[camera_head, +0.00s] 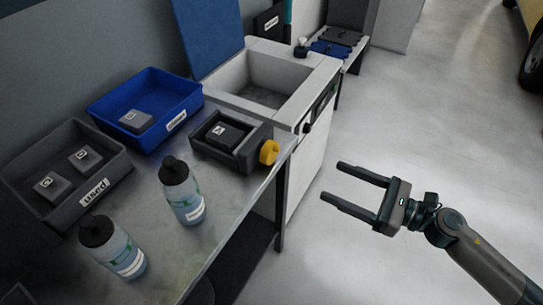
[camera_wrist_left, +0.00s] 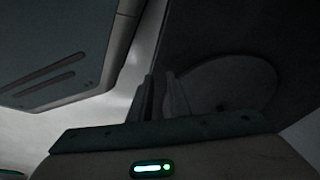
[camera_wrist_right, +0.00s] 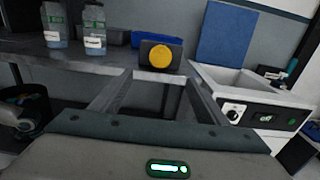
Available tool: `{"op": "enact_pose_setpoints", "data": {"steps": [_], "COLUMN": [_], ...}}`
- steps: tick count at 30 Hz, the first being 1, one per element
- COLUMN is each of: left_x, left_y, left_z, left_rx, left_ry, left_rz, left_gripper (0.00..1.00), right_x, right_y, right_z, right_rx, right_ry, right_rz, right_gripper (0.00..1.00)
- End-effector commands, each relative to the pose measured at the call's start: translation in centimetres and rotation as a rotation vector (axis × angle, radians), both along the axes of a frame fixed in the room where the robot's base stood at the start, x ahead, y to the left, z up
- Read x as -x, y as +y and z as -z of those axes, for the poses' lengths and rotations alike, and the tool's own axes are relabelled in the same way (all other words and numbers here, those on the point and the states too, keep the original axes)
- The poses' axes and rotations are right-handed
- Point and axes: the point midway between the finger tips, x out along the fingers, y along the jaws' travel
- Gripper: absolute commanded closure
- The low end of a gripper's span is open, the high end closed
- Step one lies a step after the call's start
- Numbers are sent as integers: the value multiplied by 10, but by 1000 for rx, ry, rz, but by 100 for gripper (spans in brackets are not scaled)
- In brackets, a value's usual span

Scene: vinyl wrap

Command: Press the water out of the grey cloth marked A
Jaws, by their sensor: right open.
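The dark grey cloth marked A (camera_head: 225,133) lies as a folded block in a small black open-topped box (camera_head: 245,156) with a yellow round knob (camera_head: 269,152). The box stands at the table's right end, beside the sink. In the right wrist view, the box's front and yellow knob (camera_wrist_right: 161,57) show ahead, between and beyond the fingers; the cloth is hidden there. My right gripper (camera_head: 341,182) is open and empty, over the floor right of the table, apart from the box. My left gripper (camera_wrist_left: 160,75) shows only in its wrist view, its fingers close together with no object seen between them.
A blue tray (camera_head: 170,126) holds one grey cloth; a dark "used" tray (camera_head: 98,201) holds two, marked C and D. Two bottles (camera_head: 183,192) (camera_head: 113,248) stand at the table's front. A sink (camera_head: 262,95) adjoins the table. The floor (camera_head: 400,110) at right is clear.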

Motion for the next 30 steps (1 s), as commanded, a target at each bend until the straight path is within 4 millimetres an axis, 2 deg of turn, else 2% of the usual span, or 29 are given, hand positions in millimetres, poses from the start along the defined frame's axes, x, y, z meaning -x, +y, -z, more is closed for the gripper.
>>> {"op": "enact_pose_setpoints", "data": {"steps": [11, 17, 23, 30], "left_x": [0, -4, -10, -22], "left_y": [0, -3, -11, -24], "left_z": [-1, -3, -7, -16], "left_rx": [1, 5, 19, 44], "left_ry": [-3, -21, -71, -161], "left_rz": [0, 3, 8, 18], "left_gripper": [83, 83, 83, 83], "right_x": [-1, -6, -17, -39], "right_y": [1, 8, 25, 56], "right_z": [-1, -1, -3, -4], "right_rx": [-1, -2, -4, -4], "right_ry": [0, 2, 0, 1], "right_rz": [1, 2, 1, 2], "right_gripper": [32, 32, 32, 32]}}
